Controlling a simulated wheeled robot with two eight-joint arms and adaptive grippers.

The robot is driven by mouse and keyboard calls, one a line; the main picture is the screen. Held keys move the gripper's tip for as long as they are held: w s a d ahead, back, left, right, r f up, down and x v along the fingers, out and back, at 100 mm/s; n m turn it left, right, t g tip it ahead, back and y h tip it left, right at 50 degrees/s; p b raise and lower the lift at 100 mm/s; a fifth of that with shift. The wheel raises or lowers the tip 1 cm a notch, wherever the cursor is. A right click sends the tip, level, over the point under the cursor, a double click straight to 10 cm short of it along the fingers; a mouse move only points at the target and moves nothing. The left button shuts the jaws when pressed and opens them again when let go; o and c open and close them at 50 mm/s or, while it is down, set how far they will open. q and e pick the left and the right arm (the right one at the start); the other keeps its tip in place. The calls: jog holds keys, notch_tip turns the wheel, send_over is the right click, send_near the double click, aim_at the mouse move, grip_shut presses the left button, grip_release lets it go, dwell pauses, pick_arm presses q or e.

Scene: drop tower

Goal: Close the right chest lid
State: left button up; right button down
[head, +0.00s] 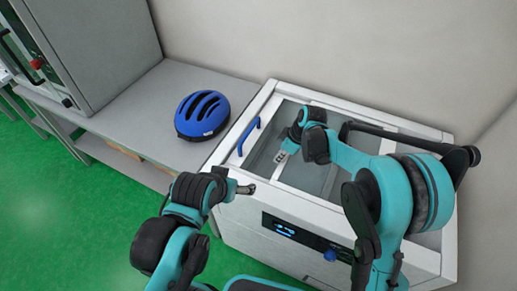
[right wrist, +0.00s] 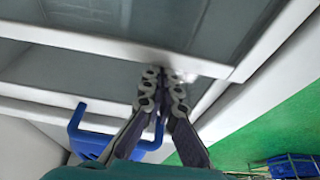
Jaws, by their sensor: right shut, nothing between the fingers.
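The white chest (head: 240,210) stands at the right, with glass panels in white frames on top. A blue handle (head: 249,136) sits on the frame at its left end; it also shows in the right wrist view (right wrist: 78,132). My right gripper (head: 282,156) is over the glass (head: 262,160), right of that handle. In the right wrist view its fingers (right wrist: 163,80) are shut and empty, close to a white frame bar (right wrist: 120,48); contact is unclear. My right arm hides much of the chest's right part. My left gripper (head: 247,189) is by the chest's front left edge, its jaws too small to judge.
A blue helmet (head: 203,115) lies on the grey bench (head: 135,115) left of the chest. A grey cabinet (head: 95,45) stands at the far left. Walls rise behind and right of the chest. Green floor (head: 70,200) is open at the front left.

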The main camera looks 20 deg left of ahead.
aim_at(326, 179)
jog(key=s+d, duration=0.1)
jog(key=d, duration=0.5)
jog(key=s+d, duration=0.1)
jog(key=d, duration=0.5)
jog(key=s+d, duration=0.1)
jog(key=d, duration=0.5)
jog(key=shift+s, duration=0.25)
jog(key=shift+d, duration=0.1)
